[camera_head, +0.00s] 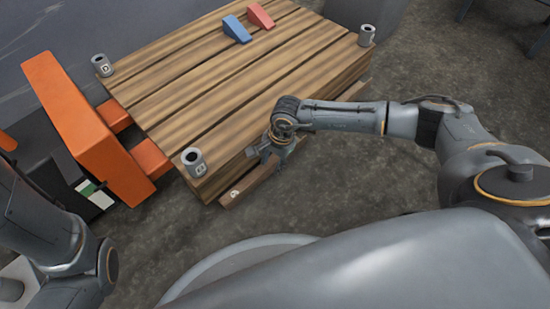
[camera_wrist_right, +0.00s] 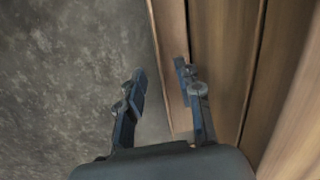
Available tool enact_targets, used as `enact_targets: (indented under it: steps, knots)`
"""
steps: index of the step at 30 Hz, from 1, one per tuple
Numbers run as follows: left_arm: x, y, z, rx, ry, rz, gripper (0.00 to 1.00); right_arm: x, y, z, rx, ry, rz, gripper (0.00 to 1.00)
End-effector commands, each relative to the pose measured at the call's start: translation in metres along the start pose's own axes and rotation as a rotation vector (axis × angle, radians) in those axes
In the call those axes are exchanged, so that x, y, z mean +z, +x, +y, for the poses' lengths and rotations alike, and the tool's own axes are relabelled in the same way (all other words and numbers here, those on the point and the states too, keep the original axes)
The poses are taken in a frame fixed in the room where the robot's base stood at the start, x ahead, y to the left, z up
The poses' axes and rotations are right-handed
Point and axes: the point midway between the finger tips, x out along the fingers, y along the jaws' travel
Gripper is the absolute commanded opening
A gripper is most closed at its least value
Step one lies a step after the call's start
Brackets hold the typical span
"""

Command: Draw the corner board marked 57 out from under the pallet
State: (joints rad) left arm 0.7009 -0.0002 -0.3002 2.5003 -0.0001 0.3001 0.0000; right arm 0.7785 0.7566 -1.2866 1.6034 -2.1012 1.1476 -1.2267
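The wooden pallet (camera_head: 215,85) lies on the floor. A thin brown corner board (camera_head: 255,184) sticks out along its near right lower edge, with a small pale mark near its front end that is too small to read. In the right wrist view the board (camera_wrist_right: 170,50) runs alongside the pallet's side (camera_wrist_right: 222,60). My right gripper (camera_head: 265,153) is above the board near its front end.
An orange lift truck (camera_head: 85,130) stands at left with orange forks (camera_head: 150,158) reaching under the pallet. Grey cup-like posts (camera_head: 194,162) stand at pallet corners. A blue wedge (camera_head: 236,29) and a red wedge (camera_head: 261,16) lie on top. Floor right of the pallet is clear.

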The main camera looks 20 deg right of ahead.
Motion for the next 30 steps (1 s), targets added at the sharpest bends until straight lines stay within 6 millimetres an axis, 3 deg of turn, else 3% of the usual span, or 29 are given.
enact_targets:
  steps: [1,6,16,17,22,30]
  knots:
    - [-0.003,-0.008,0.002,0.000,0.000,0.000,0.00,0.000,0.011,0.001,0.000,0.000,0.000,0.35]
    - [-0.005,-0.014,0.003,0.001,0.000,0.000,0.00,0.000,0.021,0.000,0.000,-0.001,-0.001,0.35]
    - [-0.005,-0.014,0.003,0.001,0.000,0.001,0.00,0.000,0.021,0.000,0.000,0.000,-0.001,0.35]
    - [-0.005,-0.014,0.003,0.001,0.000,0.001,0.00,0.000,0.021,0.000,0.000,0.000,-0.001,0.33]
    - [-0.005,-0.014,0.003,0.001,0.000,0.000,0.00,0.000,0.021,0.000,0.000,0.000,-0.001,0.00]
    - [-0.005,-0.014,0.003,0.001,0.000,0.000,0.00,0.000,0.021,0.000,0.000,0.000,0.000,0.00]
